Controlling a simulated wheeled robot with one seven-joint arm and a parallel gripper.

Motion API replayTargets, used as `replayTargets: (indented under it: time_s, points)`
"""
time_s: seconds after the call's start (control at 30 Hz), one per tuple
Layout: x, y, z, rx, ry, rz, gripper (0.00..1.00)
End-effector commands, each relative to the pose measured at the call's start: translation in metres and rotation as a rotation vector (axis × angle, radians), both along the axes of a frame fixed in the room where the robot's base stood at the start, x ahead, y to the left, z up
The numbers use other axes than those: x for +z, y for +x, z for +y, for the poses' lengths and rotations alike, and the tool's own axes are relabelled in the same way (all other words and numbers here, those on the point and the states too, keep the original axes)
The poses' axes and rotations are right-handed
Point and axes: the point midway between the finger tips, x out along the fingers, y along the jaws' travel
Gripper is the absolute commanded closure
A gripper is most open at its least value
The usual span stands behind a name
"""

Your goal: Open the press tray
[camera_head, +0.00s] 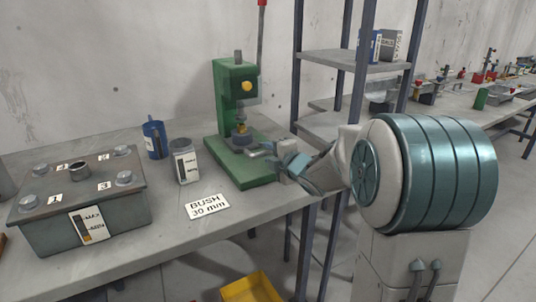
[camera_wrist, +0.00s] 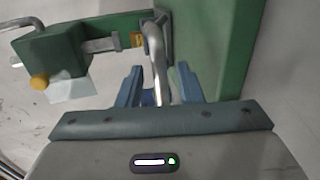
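The green press (camera_head: 238,120) stands on the workbench, with its red-tipped lever raised. A small grey tray part (camera_head: 262,150) sticks out low at the press, above its green base. In the wrist view a grey bar-shaped handle (camera_wrist: 156,62) reaches from the press toward me. My gripper (camera_head: 278,158) is low at the right side of the press. In the wrist view its blue fingers (camera_wrist: 159,84) are apart, one on each side of the handle, with gaps showing. Whether a finger touches the handle is unclear. Most of the tray is hidden.
A grey box (camera_head: 130,215) with knobs stands at the left. A blue mug (camera_head: 155,140), a grey canister (camera_head: 185,162) and a "BUSH 30 mm" sign (camera_head: 208,205) are left of the press. A shelf rack (camera_head: 345,55) stands behind my arm. A yellow bin (camera_head: 252,288) sits below the bench.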

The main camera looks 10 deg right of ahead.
Motion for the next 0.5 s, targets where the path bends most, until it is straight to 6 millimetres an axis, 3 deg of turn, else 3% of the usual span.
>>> replayTargets:
  time_s: [0.2, 0.5]
  points:
    - [-0.004, 0.015, 0.005, 0.000, 0.000, 0.001, 0.67]
    - [-0.004, 0.017, 0.006, -0.001, 0.000, 0.000, 0.67]
